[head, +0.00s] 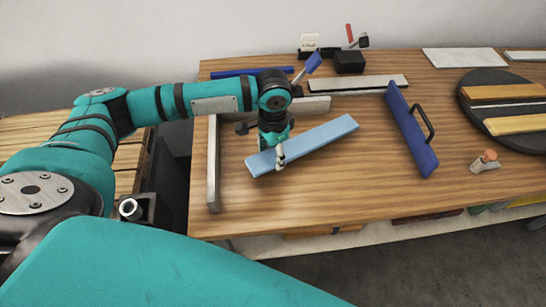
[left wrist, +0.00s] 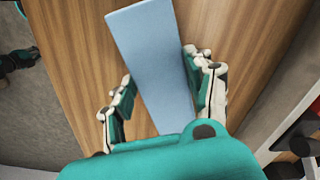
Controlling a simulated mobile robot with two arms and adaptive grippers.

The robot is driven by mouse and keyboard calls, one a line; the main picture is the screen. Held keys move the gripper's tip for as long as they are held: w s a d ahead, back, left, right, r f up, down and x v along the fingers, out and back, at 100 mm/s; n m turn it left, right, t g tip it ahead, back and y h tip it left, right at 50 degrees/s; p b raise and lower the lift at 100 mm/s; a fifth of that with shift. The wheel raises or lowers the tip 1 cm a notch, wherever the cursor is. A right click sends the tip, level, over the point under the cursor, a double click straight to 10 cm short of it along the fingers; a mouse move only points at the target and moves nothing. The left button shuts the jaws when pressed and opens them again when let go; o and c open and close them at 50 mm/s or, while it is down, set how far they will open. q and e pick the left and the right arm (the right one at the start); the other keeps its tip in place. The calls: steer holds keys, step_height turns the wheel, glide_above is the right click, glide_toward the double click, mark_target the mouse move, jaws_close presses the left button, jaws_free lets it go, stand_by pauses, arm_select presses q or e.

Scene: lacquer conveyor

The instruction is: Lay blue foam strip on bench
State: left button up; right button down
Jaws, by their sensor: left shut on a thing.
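The light blue foam strip (head: 322,138) lies diagonally over the wooden bench (head: 350,190), its right end toward the back. My left gripper (head: 281,158) comes down from above and is shut on the strip near its left end. In the left wrist view the strip (left wrist: 150,45) runs between the two fingers of my left gripper (left wrist: 160,80), with bench wood on both sides. I cannot tell whether the strip touches the bench or is held just above it. My right gripper is not in view.
A dark blue bar with a black handle (head: 410,130) stands right of the strip. A grey rail (head: 212,170) edges the bench at left. A dark round plate (head: 470,110) with several bars is at right, near a small wooden-knobbed tool (head: 486,161). The front middle is clear.

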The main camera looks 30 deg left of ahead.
arm_select(q)
steer(key=shift+w+a, duration=0.2)
steer(key=shift+f, duration=1.8)
steer(key=o, duration=0.9)
